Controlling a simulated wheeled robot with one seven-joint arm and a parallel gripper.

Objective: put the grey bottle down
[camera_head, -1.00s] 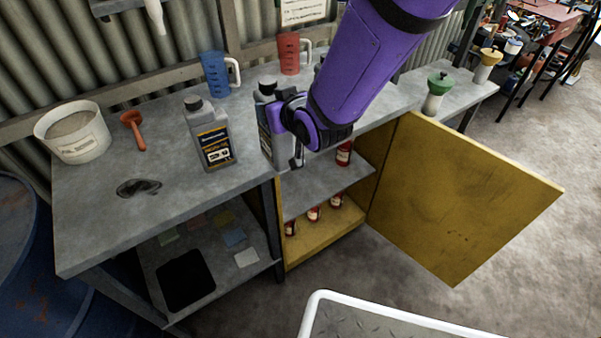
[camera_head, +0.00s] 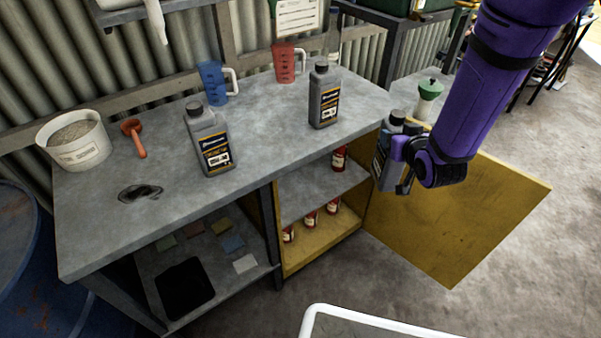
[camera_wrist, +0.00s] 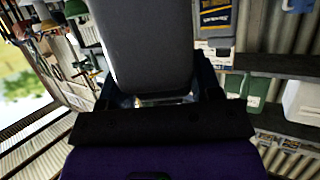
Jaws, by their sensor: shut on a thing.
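My gripper (camera_head: 403,170) is shut on a grey bottle (camera_head: 388,152) with a dark cap. It holds the bottle upright in the air, just past the right end of the workbench and in front of the open yellow door. In the wrist view the held grey bottle (camera_wrist: 146,45) fills the upper middle, between the fingers. Two similar grey bottles stand on the bench top, one at the middle (camera_head: 209,140) and one towards the back right (camera_head: 324,97).
The grey bench top (camera_head: 270,135) has free room between and in front of the bottles. The yellow cabinet door (camera_head: 465,215) hangs open.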

